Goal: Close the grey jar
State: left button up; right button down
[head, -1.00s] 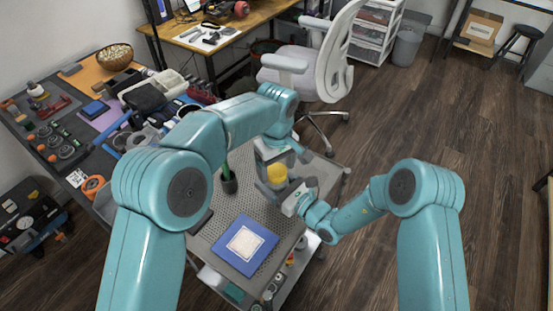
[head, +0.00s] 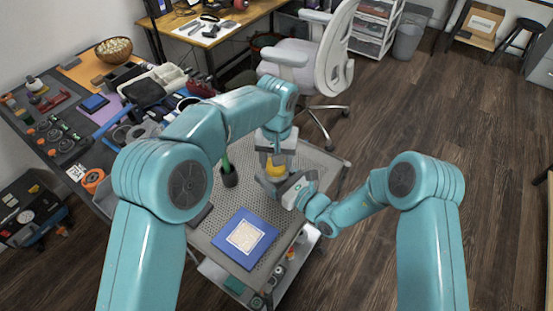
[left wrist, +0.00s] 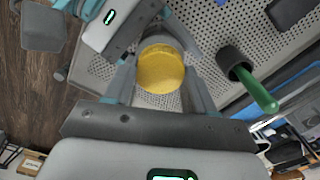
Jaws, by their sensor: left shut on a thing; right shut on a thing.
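A round yellow lid (left wrist: 161,69) sits between the two fingers of my left gripper (left wrist: 158,88) in the left wrist view. It also shows in the head view (head: 276,169), just below my left gripper (head: 276,160). Grey at the lid's far edge looks like the grey jar (left wrist: 168,42), mostly hidden under the lid and behind fingers. My right gripper (head: 279,184) comes in from the right and is shut around the jar at the lid's level or just below. I cannot tell whether the lid is fully seated on the jar.
A perforated metal cart top (head: 215,215) lies below. A dark cup with a green-handled tool (head: 229,177) stands left of the jar. A blue square mat with a pale panel (head: 245,237) lies in front. A cluttered bench is at left and an office chair (head: 310,65) behind.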

pick_arm(q)
jog(key=m, duration=0.5)
pick_arm(e)
jog(key=shift+s+f, duration=0.1)
jog(key=shift+f, duration=0.05)
pick_arm(q)
jog(key=m, duration=0.5)
jog(key=shift+m, duration=0.3)
jog(key=m, duration=0.9)
jog(key=shift+m, duration=0.4)
jog(key=o, duration=1.2)
jog(key=shift+o, duration=0.2)
notch_tip(320, 180, up, 12)
jog(key=shift+s, duration=0.1)
pick_arm(e)
grip_release()
